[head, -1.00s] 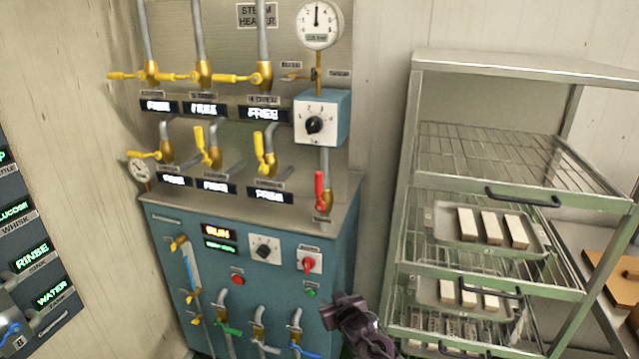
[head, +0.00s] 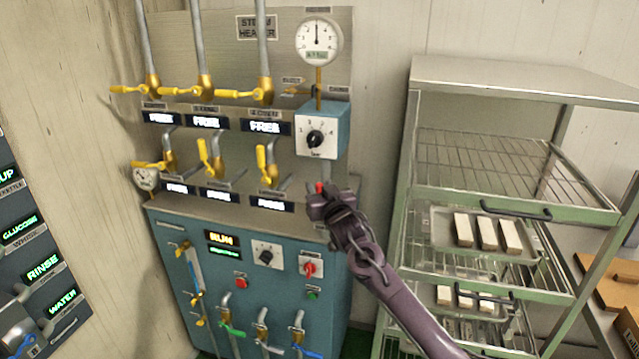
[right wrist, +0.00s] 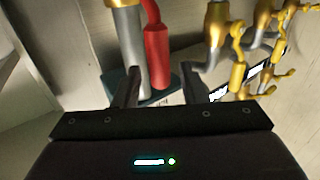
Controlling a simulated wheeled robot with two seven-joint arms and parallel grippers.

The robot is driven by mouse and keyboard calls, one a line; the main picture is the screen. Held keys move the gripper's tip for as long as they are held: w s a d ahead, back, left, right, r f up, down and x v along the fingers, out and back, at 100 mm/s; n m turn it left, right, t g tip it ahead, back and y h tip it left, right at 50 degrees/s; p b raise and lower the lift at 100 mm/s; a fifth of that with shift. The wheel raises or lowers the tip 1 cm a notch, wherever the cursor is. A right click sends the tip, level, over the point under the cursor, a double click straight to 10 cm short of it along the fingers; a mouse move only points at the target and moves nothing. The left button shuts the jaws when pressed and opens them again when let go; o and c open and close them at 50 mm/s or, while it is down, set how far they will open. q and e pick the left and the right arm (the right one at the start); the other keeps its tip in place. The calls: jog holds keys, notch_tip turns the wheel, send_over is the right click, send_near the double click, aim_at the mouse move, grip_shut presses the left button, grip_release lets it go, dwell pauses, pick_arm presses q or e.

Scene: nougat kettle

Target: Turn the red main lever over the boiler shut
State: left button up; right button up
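The red main lever (head: 319,187) is on the pipe below the blue dial box, above the boiler cabinet's top. In the head view only a bit of red shows, as my right gripper (head: 326,203) covers the rest. In the right wrist view the red lever (right wrist: 157,52) lies alongside the grey pipe (right wrist: 130,45). My right gripper (right wrist: 160,88) is open there, its two fingers apart. The lever's end appears between the fingers; I cannot tell whether they touch it. My left gripper is not in view.
Yellow-handled valves (head: 266,165) stand left of the lever. The blue dial box (head: 322,132) sits just above it. A red rotary switch (head: 309,268) is on the cabinet front below. A green rack (head: 402,200) with trays stands at the right.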

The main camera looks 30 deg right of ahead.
jog(key=shift+w+d, duration=0.1)
jog(key=shift+w, duration=0.4)
grip_shut()
